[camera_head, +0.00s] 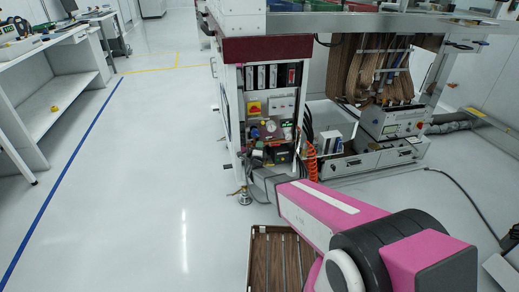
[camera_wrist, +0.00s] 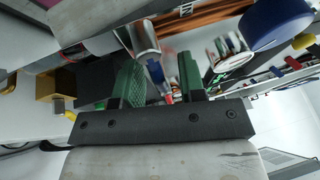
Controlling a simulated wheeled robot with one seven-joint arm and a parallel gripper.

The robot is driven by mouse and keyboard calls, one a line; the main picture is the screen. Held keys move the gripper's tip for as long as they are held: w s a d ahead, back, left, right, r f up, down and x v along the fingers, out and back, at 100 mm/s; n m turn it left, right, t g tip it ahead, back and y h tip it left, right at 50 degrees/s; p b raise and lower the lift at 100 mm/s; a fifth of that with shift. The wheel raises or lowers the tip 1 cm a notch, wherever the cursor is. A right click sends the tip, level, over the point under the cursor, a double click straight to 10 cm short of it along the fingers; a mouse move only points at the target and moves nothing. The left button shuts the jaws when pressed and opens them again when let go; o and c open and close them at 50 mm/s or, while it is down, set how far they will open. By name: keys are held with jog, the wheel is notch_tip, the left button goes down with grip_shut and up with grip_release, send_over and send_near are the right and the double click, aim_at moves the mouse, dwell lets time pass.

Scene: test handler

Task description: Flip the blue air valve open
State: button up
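My gripper (camera_wrist: 160,75) has two green-padded fingers, set apart with a clear gap. A small blue piece (camera_wrist: 156,72) shows in the gap near the left finger, beside a silver cylindrical part (camera_wrist: 143,38); it may be the valve lever, but I cannot tell whether it touches the finger. A larger blue round part (camera_wrist: 276,22) is at the upper right of the wrist view. In the head view my arm reaches the lower part of the machine's control panel (camera_head: 268,105), and its end hides part of the air fittings there.
A yellow block (camera_wrist: 52,85) and orange-brown tubes (camera_wrist: 205,22) lie close around the gripper in the wrist view. In the head view an orange coiled hose (camera_head: 312,160) hangs right of the panel. Floor at left is clear.

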aim_at(249, 137)
grip_shut()
